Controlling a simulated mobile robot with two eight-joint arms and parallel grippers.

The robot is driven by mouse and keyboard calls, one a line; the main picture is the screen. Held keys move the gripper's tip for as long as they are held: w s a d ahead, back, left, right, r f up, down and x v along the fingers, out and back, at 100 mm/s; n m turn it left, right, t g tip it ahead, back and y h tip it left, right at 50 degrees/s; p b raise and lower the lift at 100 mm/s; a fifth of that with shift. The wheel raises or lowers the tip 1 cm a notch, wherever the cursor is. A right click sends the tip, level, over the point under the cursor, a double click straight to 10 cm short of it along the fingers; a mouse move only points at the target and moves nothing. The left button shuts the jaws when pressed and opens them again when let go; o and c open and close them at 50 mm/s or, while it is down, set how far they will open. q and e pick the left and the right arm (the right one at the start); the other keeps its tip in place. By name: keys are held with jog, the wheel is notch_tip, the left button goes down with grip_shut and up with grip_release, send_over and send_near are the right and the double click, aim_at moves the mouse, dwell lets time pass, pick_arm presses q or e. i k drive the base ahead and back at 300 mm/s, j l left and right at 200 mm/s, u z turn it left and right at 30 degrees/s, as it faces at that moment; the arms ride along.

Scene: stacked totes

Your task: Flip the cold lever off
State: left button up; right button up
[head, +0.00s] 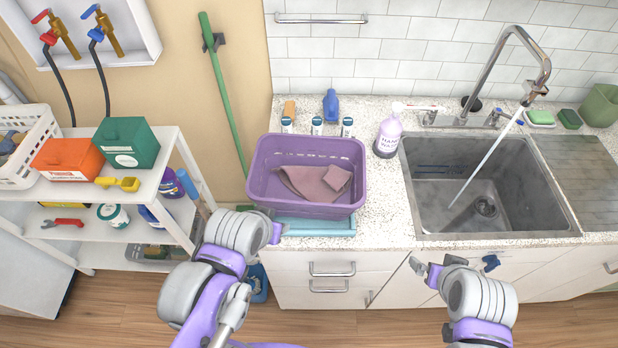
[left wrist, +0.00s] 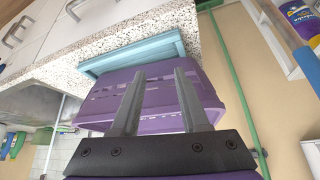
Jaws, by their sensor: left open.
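The steel sink faucet (head: 508,32) arches over the sink basin (head: 470,195), and a stream of water runs from its spout into the basin. The blue-marked cold lever (head: 494,119) is small, at the right of the faucet base. A second lever (head: 426,108) with a reddish tip is at the left of the base. My left gripper (head: 277,232) is at the counter's front edge by the purple tub, far left of the faucet. In the left wrist view its fingers (left wrist: 160,76) are apart and empty. My right gripper (head: 426,270) is below the counter edge, in front of the sink; its opening is unclear.
A purple tub (head: 305,208) with folded cloths stands on a light blue tote (head: 315,226). A soap bottle (head: 388,136) stands between tub and sink. Wall valves with red (head: 48,37) and blue (head: 96,34) handles are upper left, above a loaded shelf (head: 165,150).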

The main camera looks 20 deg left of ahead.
aim_at(497, 112)
jog(key=i+l+u, duration=0.1)
jog(key=l, duration=0.75)
jog(key=i+l, duration=0.1)
jog(key=l, duration=0.75)
jog(key=u, duration=0.05)
